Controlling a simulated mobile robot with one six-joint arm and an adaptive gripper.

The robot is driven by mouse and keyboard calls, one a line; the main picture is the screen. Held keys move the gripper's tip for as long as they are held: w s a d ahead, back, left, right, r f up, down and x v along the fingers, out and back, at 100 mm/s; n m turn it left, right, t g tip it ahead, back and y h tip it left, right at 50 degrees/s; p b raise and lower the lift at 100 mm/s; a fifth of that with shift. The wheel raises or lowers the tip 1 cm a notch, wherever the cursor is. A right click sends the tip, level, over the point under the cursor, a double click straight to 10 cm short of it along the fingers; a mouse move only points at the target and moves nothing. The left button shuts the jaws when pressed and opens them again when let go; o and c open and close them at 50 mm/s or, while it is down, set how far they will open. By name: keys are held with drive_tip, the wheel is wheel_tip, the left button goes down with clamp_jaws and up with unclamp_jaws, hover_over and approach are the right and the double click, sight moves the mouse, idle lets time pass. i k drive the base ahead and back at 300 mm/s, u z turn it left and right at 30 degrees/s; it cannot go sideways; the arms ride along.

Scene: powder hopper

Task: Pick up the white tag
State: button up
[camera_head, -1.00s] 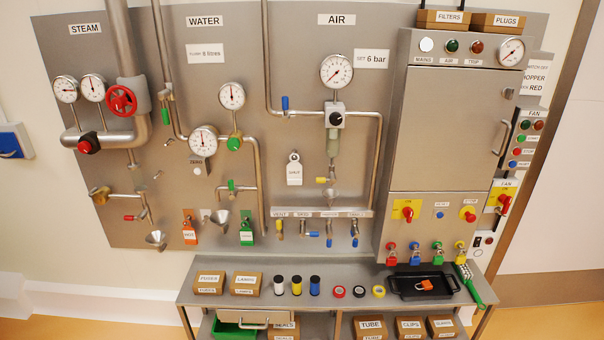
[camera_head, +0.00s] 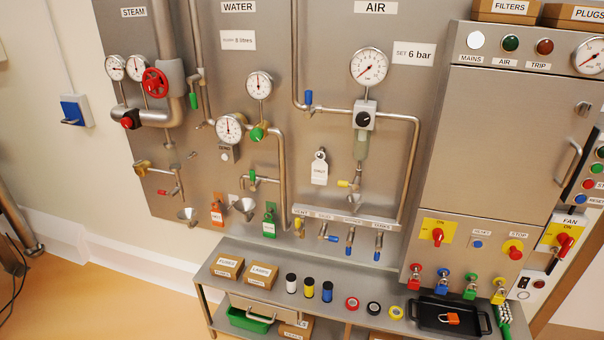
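The white tag (camera_head: 319,169) hangs on the grey wall panel in the middle of the view, under the AIR heading and left of the air regulator. It has a rounded top and a small line of print too small to read. It hangs upright with nothing in front of it. An orange tag (camera_head: 217,214) and a green tag (camera_head: 269,221) hang lower on the panel to its left. My gripper does not show in this view.
A grey bench (camera_head: 228,261) below the panel holds small boxes, spools, tape rolls and a black tray (camera_head: 437,314) with an orange padlock. Pipes, gauges and valve handles surround the tag. A grey cabinet (camera_head: 503,150) stands to the right. Open floor lies at the lower left.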

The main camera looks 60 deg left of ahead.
sight(319, 167)
drive_tip(key=u, duration=0.25)
drive_tip(key=i, duration=0.55)
drive_tip(key=u, duration=0.85)
drive_tip(key=i, duration=0.65)
drive_tip(key=u, duration=0.45)
drive_tip(key=k, duration=0.9)
drive_tip(key=u, duration=0.1)
drive_tip(key=i, duration=0.35)
drive_tip(key=u, duration=0.05)
